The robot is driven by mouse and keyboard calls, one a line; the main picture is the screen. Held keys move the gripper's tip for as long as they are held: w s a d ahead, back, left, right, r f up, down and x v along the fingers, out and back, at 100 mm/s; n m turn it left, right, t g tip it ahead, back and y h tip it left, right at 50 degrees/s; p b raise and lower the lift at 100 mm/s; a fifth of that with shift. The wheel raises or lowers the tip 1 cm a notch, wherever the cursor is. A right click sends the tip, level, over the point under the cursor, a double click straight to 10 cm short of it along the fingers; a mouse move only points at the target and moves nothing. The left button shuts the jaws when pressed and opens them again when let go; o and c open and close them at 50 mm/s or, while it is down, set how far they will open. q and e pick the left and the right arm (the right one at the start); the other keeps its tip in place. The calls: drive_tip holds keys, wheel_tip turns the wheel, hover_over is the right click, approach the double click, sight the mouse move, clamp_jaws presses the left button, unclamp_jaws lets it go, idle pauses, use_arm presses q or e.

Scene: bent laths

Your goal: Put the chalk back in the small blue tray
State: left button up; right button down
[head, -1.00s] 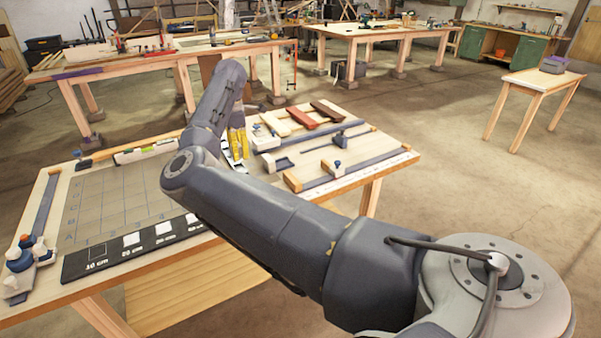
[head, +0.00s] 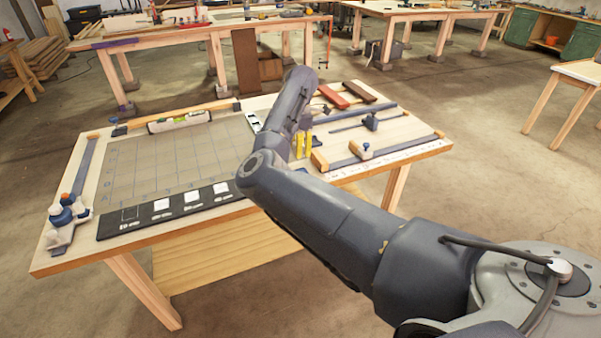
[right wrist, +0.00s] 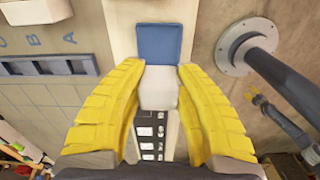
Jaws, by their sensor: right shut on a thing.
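My right gripper (head: 303,145) has yellow fingers and is low over the right half of the bench, partly behind my own arm. In the right wrist view, its fingers (right wrist: 161,78) are shut on a pale, whitish block, the chalk (right wrist: 158,90). A blue square, which looks like the small blue tray (right wrist: 158,42), shows just beyond the chalk in that view. I cannot tell whether the chalk touches the tray. In the head view, my right arm and gripper hide the tray and chalk.
A grid board (head: 165,160) and a black strip with white squares (head: 180,205) lie left of the gripper. A bar clamp (head: 375,155) lies to its right. Red (head: 333,97) and brown (head: 358,91) blocks lie behind. Bottles (head: 68,212) stand at the left front.

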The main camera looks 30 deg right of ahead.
drive_tip(key=shift+f, duration=5.05)
drive_tip(key=shift+f, duration=0.1)
drive_tip(key=c, duration=1)
unclamp_jaws()
wheel_tip(320, 180, up, 12)
drive_tip(key=shift+r, duration=0.1)
